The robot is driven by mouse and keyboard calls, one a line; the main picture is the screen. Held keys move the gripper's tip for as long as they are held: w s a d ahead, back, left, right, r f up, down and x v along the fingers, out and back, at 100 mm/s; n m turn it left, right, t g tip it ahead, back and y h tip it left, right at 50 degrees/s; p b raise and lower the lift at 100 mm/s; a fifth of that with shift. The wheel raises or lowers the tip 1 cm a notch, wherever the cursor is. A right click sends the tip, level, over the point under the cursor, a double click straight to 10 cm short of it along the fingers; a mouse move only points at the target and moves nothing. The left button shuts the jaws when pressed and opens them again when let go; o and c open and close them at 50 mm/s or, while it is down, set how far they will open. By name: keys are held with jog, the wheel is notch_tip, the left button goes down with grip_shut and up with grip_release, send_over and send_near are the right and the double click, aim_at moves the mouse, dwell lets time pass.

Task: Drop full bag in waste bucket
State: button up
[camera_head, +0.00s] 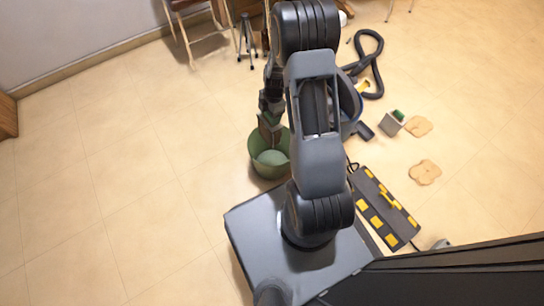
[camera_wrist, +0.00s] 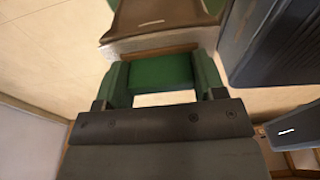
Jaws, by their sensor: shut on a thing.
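The green waste bucket (camera_head: 257,168) stands on the floor beside my base in the head view, and its inside looks pale green. My gripper (camera_head: 268,118) hangs down over the bucket's rim, partly hidden by my arm. It holds a brownish thing, which I take for the bag (camera_head: 269,133), at or just inside the opening. In the wrist view the brown bag (camera_wrist: 160,14) shows at the top with a pale band. My gripper's green fingers (camera_wrist: 161,78) stand on both sides of a green piece and are shut on it. Whether the bag touches the bucket is unclear.
A black vacuum hose (camera_head: 370,60) lies at upper right. A small grey box (camera_head: 391,122), tan flat pieces (camera_head: 425,172) and a black-and-yellow case (camera_head: 386,208) lie to the right. A tripod (camera_head: 246,42) and wooden chair (camera_head: 195,27) stand behind. The left floor is clear.

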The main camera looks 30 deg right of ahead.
jog(key=shift+f+b, duration=0.35)
jog(key=shift+f, duration=0.6)
jog(key=o, duration=1.3)
notch_tip(320, 180, up, 14)
jog(key=d+p, duration=0.1)
jog(key=p, duration=0.4)
jog(key=shift+d, duration=0.35)
jog(key=shift+w, duration=0.1)
